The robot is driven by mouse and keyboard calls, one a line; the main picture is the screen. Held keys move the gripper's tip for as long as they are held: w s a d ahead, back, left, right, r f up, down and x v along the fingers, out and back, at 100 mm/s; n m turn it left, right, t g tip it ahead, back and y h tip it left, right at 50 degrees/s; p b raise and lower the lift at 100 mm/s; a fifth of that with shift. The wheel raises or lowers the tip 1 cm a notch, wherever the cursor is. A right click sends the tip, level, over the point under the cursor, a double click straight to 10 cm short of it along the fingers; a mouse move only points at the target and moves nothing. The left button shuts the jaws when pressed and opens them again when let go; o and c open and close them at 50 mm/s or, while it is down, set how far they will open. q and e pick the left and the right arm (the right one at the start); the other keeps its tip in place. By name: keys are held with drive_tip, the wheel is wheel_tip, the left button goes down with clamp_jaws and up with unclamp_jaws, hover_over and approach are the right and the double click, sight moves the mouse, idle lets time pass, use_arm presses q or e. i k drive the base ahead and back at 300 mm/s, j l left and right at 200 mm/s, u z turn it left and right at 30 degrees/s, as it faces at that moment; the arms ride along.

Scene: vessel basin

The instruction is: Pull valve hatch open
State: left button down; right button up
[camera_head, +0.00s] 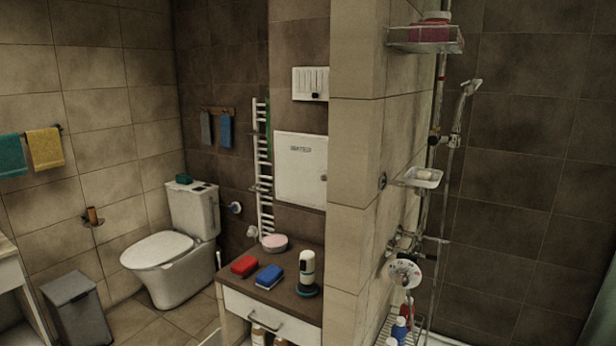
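The valve hatch (300,172) is a white square panel set in the brown tiled wall, with dark lettering near its top. It looks shut, flush in its frame. A small dark spot shows near its right edge. It sits above a low cabinet and just left of a tiled partition. Neither of my grippers is in view.
A cabinet (297,306) with a drawer stands below the hatch, carrying a red sponge (244,265), a blue sponge (269,276), a pink dish (275,242) and a white-and-black bottle (307,270). A towel radiator (263,165) is left of the hatch. The tiled partition (352,150) juts out right.

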sight(302, 163)
drive_tip(key=i+j, duration=0.45)
drive_tip(key=j, duration=0.15)
drive_tip(key=i+j, duration=0.45)
drive_tip(key=j+u, duration=0.05)
drive_tip(key=j, duration=0.1)
